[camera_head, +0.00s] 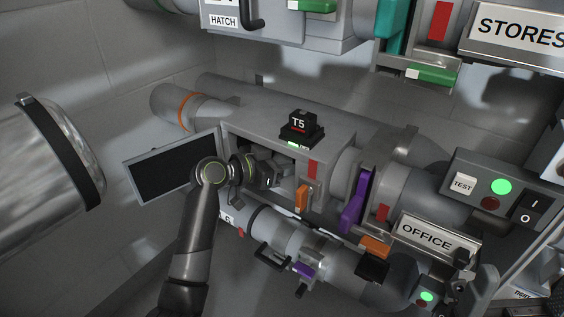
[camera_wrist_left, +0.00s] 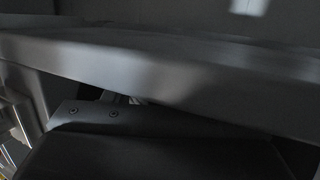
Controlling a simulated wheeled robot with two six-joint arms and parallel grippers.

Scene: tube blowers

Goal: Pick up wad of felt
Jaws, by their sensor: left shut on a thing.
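I cannot make out the wad of felt in either view. My left gripper (camera_head: 284,182) reaches from the left into the open side of the grey box under the T5 sign (camera_head: 298,122). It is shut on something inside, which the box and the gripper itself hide. The open hatch door (camera_head: 172,166), with a dark panel, stands to the left of the arm. In the left wrist view, a grey edge of the box (camera_wrist_left: 180,75) crosses the picture close above my dark gripper body (camera_wrist_left: 150,155). My right gripper is out of view.
A lower pipe (camera_head: 290,237) with handles runs below. Cabinets hang above. A shiny cylinder (camera_head: 40,165) stands at the left edge.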

